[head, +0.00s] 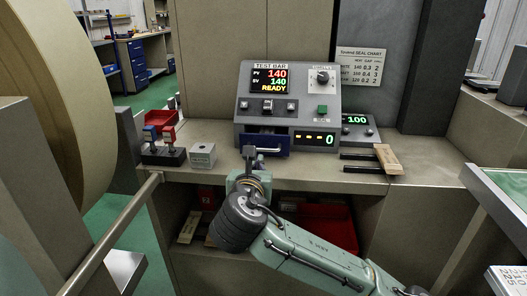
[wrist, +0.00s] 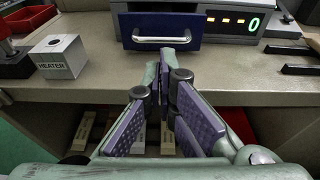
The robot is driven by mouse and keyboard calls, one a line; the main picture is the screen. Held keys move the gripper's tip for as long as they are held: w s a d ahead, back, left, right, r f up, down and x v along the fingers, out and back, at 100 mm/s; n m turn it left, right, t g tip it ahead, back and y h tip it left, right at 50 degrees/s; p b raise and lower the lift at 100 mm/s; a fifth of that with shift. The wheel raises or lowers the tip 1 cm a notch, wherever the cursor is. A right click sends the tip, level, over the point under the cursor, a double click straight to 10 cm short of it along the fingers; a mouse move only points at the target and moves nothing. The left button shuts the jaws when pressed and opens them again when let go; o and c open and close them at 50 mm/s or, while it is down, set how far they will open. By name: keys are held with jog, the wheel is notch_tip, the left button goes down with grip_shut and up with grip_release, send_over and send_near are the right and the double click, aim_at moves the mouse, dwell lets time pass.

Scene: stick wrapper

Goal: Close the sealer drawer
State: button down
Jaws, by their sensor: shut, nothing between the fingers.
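The sealer drawer has a dark blue front (head: 277,145) at the base of the grey test-bar unit (head: 245,112). It stands out from the unit, so it looks partly open. In the wrist view the blue front (wrist: 208,35) carries a silver bar handle (wrist: 161,38). My gripper (wrist: 163,57) has its fingers together and nothing between them. Its tips are just below the handle in the picture; I cannot tell whether they touch it. In the head view my gripper (head: 249,152) covers the left part of the drawer front.
A grey heater block (wrist: 60,54) sits on the bench left of the drawer. It also shows in the head view (head: 203,155), beside a dark stand with red and blue clamps (head: 163,147). Below the bench is an open shelf with red bins (head: 325,222).

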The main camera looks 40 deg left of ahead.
jog(key=p, duration=0.2)
send_near(264, 142)
jog(key=shift+w+a+f, duration=0.4)
jog(key=shift+w+f, duration=0.15)
jog(key=shift+w, duration=0.05)
jog(key=shift+w+a+f, duration=0.45)
jog(key=shift+w+f, duration=0.05)
jog(key=shift+w, duration=0.15)
jog(key=x, duration=0.2)
jog(key=r+x, duration=0.1)
jog(key=x, duration=0.1)
jog(key=shift+w+a+f+p, duration=0.1)
jog(key=shift+w+a+p, duration=0.1)
jog(key=shift+w+p, duration=0.15)
jog(key=shift+w+d+r, duration=0.1)
jog(key=shift+r, duration=0.1)
